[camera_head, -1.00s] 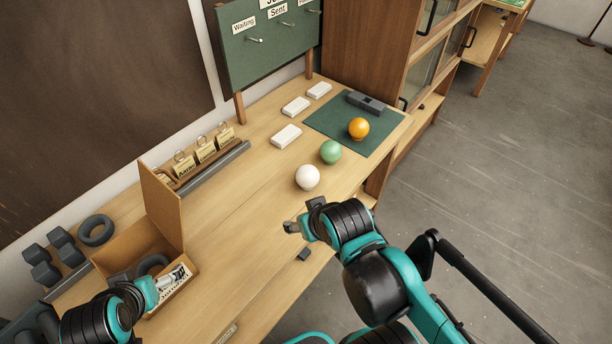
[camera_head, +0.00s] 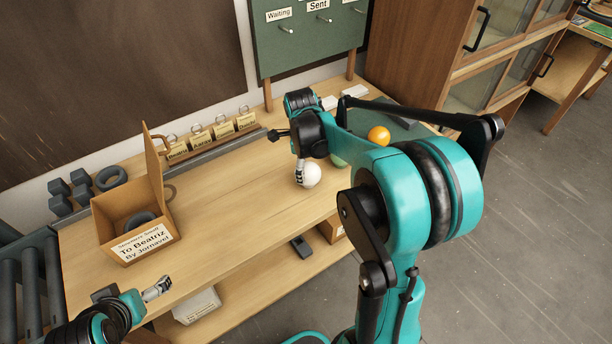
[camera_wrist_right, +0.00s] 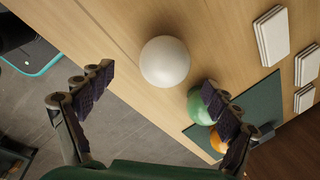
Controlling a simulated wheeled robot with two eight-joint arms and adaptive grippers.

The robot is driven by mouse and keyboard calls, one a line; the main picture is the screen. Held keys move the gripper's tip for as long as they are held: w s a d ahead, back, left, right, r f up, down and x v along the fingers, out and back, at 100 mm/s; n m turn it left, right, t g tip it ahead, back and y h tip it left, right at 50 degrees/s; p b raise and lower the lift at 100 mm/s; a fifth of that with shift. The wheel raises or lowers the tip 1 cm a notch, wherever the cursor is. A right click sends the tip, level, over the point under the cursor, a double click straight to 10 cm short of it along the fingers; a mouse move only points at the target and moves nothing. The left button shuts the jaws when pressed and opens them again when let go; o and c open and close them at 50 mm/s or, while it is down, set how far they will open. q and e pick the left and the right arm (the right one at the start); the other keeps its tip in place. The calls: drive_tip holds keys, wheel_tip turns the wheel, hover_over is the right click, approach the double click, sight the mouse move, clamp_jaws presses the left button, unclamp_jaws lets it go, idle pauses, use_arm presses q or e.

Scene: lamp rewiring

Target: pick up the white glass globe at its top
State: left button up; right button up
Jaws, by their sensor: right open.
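The white glass globe (camera_head: 312,176) rests on the wooden bench, partly behind a finger of my right gripper (camera_head: 301,170) in the head view. In the right wrist view the globe (camera_wrist_right: 165,62) lies ahead of the two spread fingers of the right gripper (camera_wrist_right: 156,90), nearer the top of the picture. That gripper is open and empty, and I see no contact with the globe. My left gripper (camera_head: 157,289) is near the front left of the bench, apart from the globe; its jaw opening is unclear.
A green globe (camera_wrist_right: 201,108) and an orange globe (camera_head: 379,136) are close by; the orange one is on a green mat (camera_wrist_right: 262,97). White blocks (camera_wrist_right: 271,36) lie beyond. An open cardboard box (camera_head: 140,250) stands left. The bench middle (camera_head: 225,200) is clear.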

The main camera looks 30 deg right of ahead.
sight(309, 174)
drive_tip(key=shift+w+d+f+b, duration=0.1)
drive_tip(key=shift+f+b, duration=0.1)
drive_tip(key=shift+f, duration=0.35)
drive_tip(key=shift+w+f+b, duration=0.1)
drive_tip(key=shift+f+b, duration=0.05)
drive_tip(key=shift+f, duration=0.4)
drive_tip(key=f+b, duration=0.1)
drive_tip(key=d+f, duration=0.1)
drive_tip(key=f, duration=0.1)
drive_tip(key=w+f+b, duration=0.1)
drive_tip(key=f, duration=0.1)
drive_tip(key=shift+w+d+b, duration=0.1)
drive_tip(key=shift+d+b, duration=0.15)
drive_tip(key=shift+b, duration=0.1)
drive_tip(key=shift+r, duration=0.1)
drive_tip(key=shift+c, duration=0.9)
drive_tip(key=c, duration=1.1)
